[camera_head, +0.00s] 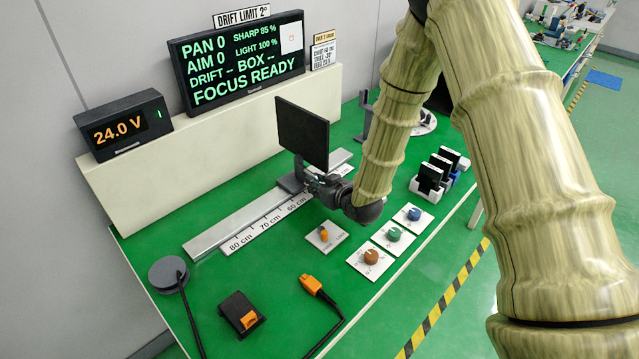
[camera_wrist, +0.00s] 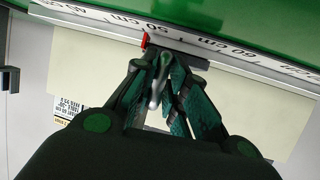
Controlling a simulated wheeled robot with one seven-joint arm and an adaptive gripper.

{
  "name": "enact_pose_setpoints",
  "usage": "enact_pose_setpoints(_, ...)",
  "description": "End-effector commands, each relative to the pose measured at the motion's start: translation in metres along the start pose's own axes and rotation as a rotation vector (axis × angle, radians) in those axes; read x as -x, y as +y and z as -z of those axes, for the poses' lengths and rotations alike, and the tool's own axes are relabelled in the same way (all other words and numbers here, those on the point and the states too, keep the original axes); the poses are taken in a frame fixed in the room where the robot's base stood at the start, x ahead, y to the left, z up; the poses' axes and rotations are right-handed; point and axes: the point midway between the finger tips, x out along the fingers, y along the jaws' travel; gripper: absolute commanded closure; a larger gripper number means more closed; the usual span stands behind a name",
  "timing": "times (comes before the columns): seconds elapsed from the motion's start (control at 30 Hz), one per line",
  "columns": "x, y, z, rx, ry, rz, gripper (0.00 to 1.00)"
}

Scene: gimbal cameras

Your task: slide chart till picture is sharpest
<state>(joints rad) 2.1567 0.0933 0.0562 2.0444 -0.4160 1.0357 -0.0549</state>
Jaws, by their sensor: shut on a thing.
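The chart is a dark upright panel (camera_head: 302,133), its back towards the head camera, on a carriage on the grey rail (camera_head: 218,230). My gripper (camera_head: 318,183) is low beside the chart's foot. In the wrist view, my gripper (camera_wrist: 165,85) is shut on a small grey handle (camera_wrist: 157,90) of the carriage. A red pointer (camera_wrist: 146,40) sits at the scale close to the 50 cm label. The screen (camera_head: 240,62) reads SHARP 85 %, LIGHT 100 %, PAN 0, AIM 0 and FOCUS READY. The chart's front is hidden.
Several knobs on white plates (camera_head: 370,257) stand right of the rail. A white rack (camera_head: 424,187) with dark modules is further right. An orange connector (camera_head: 312,285) and a black switch box (camera_head: 241,314) lie in front. A 24.0 V display (camera_head: 120,128) stands on the back ledge.

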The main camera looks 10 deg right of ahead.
Motion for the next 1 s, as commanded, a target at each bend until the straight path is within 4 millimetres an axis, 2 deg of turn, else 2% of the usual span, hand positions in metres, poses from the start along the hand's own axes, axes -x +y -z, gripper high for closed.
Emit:
enact_pose_setpoints(0.1, 0.003, -0.023, -0.004, 0.002, -0.001, 0.003, 1.0)
enact_pose_setpoints(0.2, 0.006, -0.035, -0.004, 0.0, -0.001, 0.002, 1.0)
enact_pose_setpoints(0.47, 0.007, -0.036, -0.003, 0.001, -0.001, 0.0, 1.0)
enact_pose_setpoints(0.5, 0.007, -0.036, -0.003, 0.001, -0.001, 0.0, 0.8)
enact_pose_setpoints(0.6, 0.007, -0.036, -0.003, 0.001, -0.001, 0.0, 0.66)
enact_pose_setpoints(1.0, 0.012, -0.036, -0.003, 0.001, -0.001, 0.0, 0.66)
